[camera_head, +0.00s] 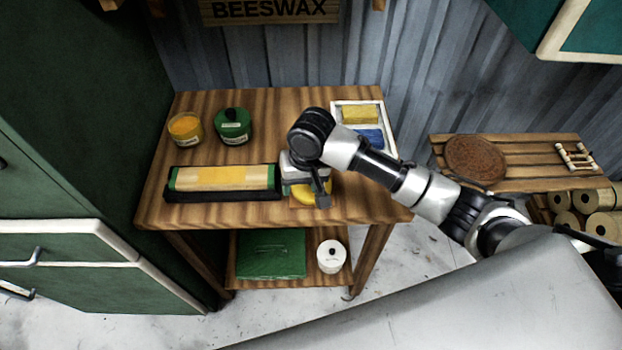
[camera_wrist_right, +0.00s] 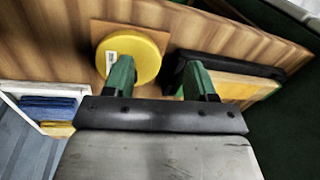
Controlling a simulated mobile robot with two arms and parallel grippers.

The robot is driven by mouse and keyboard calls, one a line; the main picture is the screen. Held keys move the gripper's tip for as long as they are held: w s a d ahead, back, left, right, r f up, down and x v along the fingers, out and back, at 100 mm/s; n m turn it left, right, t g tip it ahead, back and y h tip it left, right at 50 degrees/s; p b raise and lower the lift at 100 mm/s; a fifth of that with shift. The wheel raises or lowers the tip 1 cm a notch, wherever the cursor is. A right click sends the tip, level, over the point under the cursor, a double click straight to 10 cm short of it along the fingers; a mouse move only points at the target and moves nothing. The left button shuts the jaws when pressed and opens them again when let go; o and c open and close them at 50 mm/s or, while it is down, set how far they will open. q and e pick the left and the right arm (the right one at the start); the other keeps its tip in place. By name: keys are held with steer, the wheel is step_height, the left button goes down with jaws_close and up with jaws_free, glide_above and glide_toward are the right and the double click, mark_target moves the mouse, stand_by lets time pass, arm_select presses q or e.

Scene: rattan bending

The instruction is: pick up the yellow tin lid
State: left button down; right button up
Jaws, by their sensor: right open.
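The yellow tin lid (camera_wrist_right: 138,52) is a round yellow disc with a small white label, on a thin wooden square (camera_wrist_right: 97,32) on the table. In the head view the yellow lid (camera_head: 304,192) shows only partly, as my right gripper (camera_head: 316,192) covers much of it. In the right wrist view my right gripper (camera_wrist_right: 160,82) is open and empty. One green fingertip overlaps the near edge of the lid and the other is right of it, by the dark block. I cannot tell whether the finger touches the lid. My left gripper is not in view.
A dark block with a yellow and green top (camera_head: 222,178) lies left of the lid. An open orange tin (camera_head: 185,127) and a green jar (camera_head: 232,126) stand behind it. A white tray (camera_head: 335,103) with yellow and blue blocks sits at the back right of the table.

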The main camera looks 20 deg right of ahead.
steer(key=shift+m+h, duration=0.6)
steer(key=shift+m, duration=0.3)
steer(key=w+d+r, duration=0.2)
steer(key=r, duration=0.1)
steer(key=w+d+r, duration=0.1)
steer(key=w+r, duration=0.1)
steer(key=shift+d+r, duration=0.1)
steer(key=shift+w+d+r+g, duration=0.1)
steer(key=shift+d+g, duration=0.1)
steer(key=shift+g, duration=0.1)
step_height(320, 180, down, 5)
steer(key=shift+f+p, duration=0.1)
steer(key=shift+p, duration=0.45)
steer(key=shift+f+p, duration=0.7)
steer(key=shift+f, duration=2)
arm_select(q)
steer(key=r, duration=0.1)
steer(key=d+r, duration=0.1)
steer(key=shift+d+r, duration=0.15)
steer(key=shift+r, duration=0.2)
arm_select(e)
steer(key=shift+d, duration=0.1)
steer(key=c, duration=1)
steer(key=shift+r, duration=0.1)
